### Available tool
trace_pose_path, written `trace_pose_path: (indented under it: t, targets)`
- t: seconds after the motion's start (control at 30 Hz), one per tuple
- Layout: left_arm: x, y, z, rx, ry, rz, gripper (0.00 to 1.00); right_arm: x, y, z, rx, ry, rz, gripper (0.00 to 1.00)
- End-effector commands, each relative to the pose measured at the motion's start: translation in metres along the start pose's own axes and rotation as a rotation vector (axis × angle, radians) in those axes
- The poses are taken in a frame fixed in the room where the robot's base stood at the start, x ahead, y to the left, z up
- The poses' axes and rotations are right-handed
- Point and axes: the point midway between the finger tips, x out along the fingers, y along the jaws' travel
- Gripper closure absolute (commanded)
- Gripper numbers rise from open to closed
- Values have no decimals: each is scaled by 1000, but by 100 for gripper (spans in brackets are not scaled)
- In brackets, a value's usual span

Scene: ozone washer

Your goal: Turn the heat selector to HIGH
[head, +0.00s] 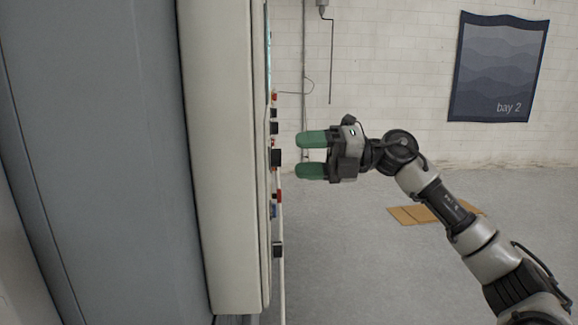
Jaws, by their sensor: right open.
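The washer's control panel shows edge-on along the right side of the pale cabinet (222,150). Several knobs and buttons stick out of it to the right. A black knob (277,157) sits level with my right gripper (304,155); I cannot tell whether it is the heat selector, and no labels can be read from this angle. My right gripper has green fingertips, one above the other, pointing left at the panel. It is open and empty, with a small gap between its tips and the knob. My left gripper is not in view.
Other controls line the panel edge, including a red one (279,196) and a lower black one (278,249). A blue "bay 2" banner (498,66) hangs on the white brick wall. A tan patch (415,214) lies on the grey floor.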

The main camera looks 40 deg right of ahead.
Motion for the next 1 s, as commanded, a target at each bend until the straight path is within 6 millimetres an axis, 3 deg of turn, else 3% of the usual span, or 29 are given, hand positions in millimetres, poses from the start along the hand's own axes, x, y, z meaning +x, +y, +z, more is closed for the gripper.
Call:
trace_pose_path:
  t: [0.03, 0.2, 0.4, 1.0]
  targets:
    - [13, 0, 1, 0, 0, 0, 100, -12, -7, -2, 0, -5, -4, 39]
    - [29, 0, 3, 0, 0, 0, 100, -44, -5, -2, 0, -3, -2, 39]
    - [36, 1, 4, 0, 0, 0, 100, -66, -3, 0, 1, -2, -1, 39]
    - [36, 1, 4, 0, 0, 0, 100, -69, 0, 0, 1, 0, 0, 39]
